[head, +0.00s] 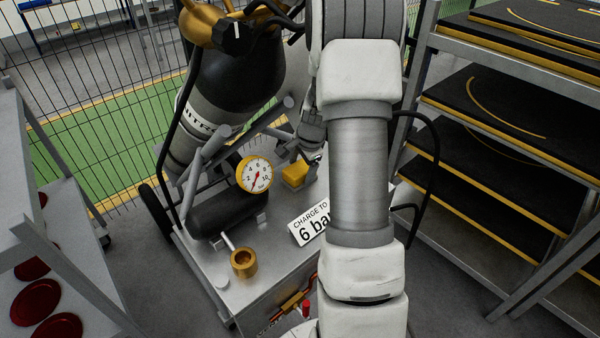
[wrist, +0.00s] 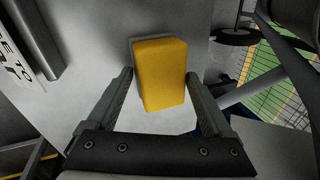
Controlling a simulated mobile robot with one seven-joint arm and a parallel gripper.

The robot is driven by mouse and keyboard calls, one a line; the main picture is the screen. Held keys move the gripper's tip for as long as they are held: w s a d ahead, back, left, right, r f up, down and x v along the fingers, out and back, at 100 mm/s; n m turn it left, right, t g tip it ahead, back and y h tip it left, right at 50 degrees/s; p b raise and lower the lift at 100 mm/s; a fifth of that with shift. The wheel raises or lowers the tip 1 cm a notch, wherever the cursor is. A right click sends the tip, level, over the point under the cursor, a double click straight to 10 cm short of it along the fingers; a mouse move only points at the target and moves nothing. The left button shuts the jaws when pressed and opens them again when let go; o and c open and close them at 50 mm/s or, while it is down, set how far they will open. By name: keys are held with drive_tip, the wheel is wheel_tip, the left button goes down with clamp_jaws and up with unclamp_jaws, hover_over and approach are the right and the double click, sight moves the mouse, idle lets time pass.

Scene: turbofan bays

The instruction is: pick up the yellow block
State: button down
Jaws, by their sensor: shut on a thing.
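The yellow block (head: 295,175) is at the grey metal top of the cart (head: 272,222), just right of the pressure gauge. In the wrist view the yellow block (wrist: 160,72) stands between the two fingers of my gripper (wrist: 159,78), one on each side. My gripper is shut on it. In the head view my gripper (head: 312,158) is at the block's upper right, partly hidden behind my arm. I cannot tell whether the block still touches the cart top.
A round gauge (head: 255,175), a brass fitting (head: 243,263) and a "6 bar" sign (head: 310,222) stand on the cart. A large dark cylinder (head: 235,80) leans behind. Shelves (head: 500,125) stand right; a rack with red discs (head: 50,300) stands left.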

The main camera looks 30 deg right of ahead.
sight(301, 169)
wheel_tip(301, 169, up, 10)
drive_tip(key=p, duration=0.1)
drive_tip(key=shift+p, duration=0.4)
